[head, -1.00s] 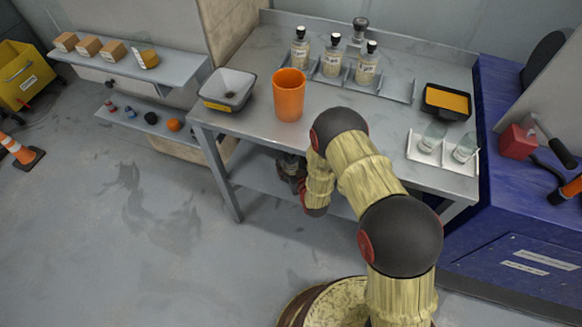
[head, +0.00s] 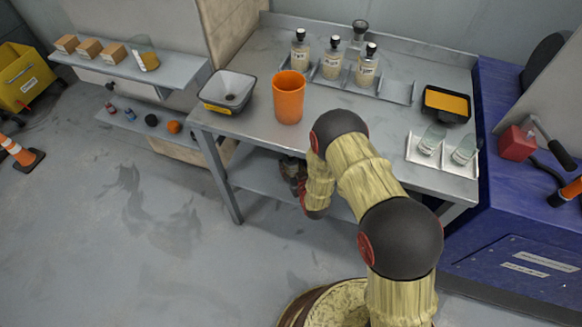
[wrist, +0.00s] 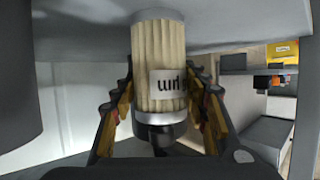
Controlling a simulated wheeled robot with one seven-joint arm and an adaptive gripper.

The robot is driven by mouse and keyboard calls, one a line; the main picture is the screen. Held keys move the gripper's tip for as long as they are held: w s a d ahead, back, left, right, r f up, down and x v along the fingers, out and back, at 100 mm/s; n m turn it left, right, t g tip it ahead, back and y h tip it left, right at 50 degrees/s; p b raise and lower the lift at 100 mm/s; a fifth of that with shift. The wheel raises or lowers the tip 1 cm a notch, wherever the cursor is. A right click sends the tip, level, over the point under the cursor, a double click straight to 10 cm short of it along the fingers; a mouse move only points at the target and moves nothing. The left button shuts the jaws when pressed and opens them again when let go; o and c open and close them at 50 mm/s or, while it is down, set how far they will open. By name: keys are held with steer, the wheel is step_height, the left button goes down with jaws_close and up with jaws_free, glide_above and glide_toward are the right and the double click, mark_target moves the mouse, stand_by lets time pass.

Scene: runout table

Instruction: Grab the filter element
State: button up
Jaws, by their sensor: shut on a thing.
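The filter element (wrist: 155,52), a cream pleated cylinder with metal end caps and a white label whose lettering looks inverted, stands roughly upright in the middle of the wrist view. My gripper (wrist: 162,95) has a finger on each side of it and is shut on it. The upper end cap is close to the grey surface overhead; whether they touch I cannot tell. In the head view, my gripper (head: 292,172) is low at the table's front edge, partly hidden, and I cannot make out the filter element there.
The metal table (head: 240,128) has a lower shelf. On top are an orange cup (head: 289,98), a black-and-white bowl (head: 228,90), several bottles (head: 332,62) and an orange-filled tray (head: 446,102). A wall shelf (head: 180,72) is left; a blue cabinet (head: 500,220) is right.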

steer(key=shift+c, duration=0.9)
steer(key=shift+r, duration=0.1)
